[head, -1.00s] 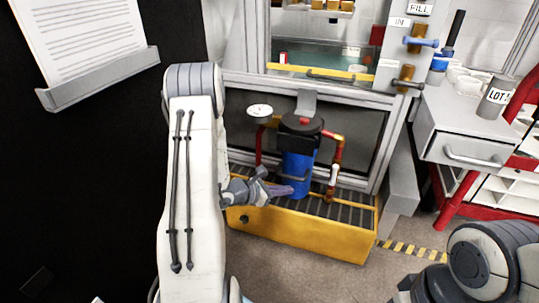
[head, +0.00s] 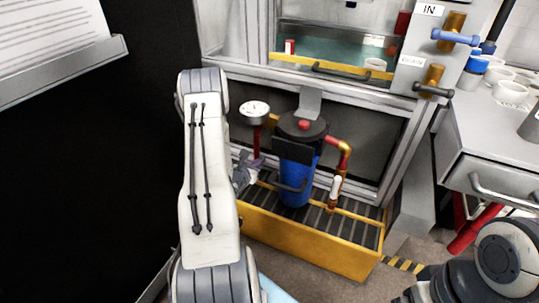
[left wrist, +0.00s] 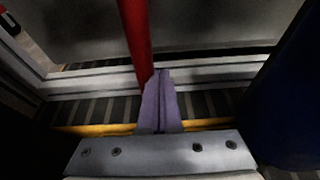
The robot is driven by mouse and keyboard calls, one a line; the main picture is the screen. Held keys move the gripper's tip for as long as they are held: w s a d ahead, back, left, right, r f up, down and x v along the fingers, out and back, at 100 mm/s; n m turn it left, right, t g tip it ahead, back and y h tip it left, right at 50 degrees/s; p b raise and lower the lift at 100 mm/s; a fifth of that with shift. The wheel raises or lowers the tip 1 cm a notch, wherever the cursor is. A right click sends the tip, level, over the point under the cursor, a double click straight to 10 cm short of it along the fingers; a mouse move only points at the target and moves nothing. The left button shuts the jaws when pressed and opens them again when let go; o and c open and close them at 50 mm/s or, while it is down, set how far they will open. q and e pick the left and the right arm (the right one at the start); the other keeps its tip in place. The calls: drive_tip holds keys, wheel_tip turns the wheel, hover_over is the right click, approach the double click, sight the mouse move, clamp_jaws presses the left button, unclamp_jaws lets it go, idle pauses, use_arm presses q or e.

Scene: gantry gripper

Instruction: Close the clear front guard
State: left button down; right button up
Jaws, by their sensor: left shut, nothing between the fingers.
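The clear front guard (head: 300,40) seems to be the see-through panel at the top of the machine, with a yellow strip (head: 350,71) and a dark bar handle (head: 340,73) along its lower edge. How far it is shut is hard to tell. My left gripper (head: 254,161) is low, well below that handle, left of the blue filter housing (head: 297,175). In the left wrist view its purple fingers (left wrist: 160,100) are together and empty, close to a red pipe (left wrist: 136,40); contact cannot be told. My right gripper is not in view.
A pressure gauge (head: 255,112) stands above my left gripper. The filter sits on a yellow grated tray (head: 310,238). Two valves, blue (head: 456,37) and dark (head: 434,90), stick out at the right. A drawer cabinet (head: 490,165) stands farther right.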

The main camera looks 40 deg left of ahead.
use_arm(q)
drive_tip(key=b+x, duration=0.4)
drive_tip(key=x, duration=0.4)
drive_tip(key=shift+w+f, duration=0.2)
drive_tip(key=shift+w, duration=0.05)
drive_tip(key=shift+w+a+b, duration=0.1)
drive_tip(key=shift+w+b, duration=0.25)
drive_tip(key=shift+w, duration=0.05)
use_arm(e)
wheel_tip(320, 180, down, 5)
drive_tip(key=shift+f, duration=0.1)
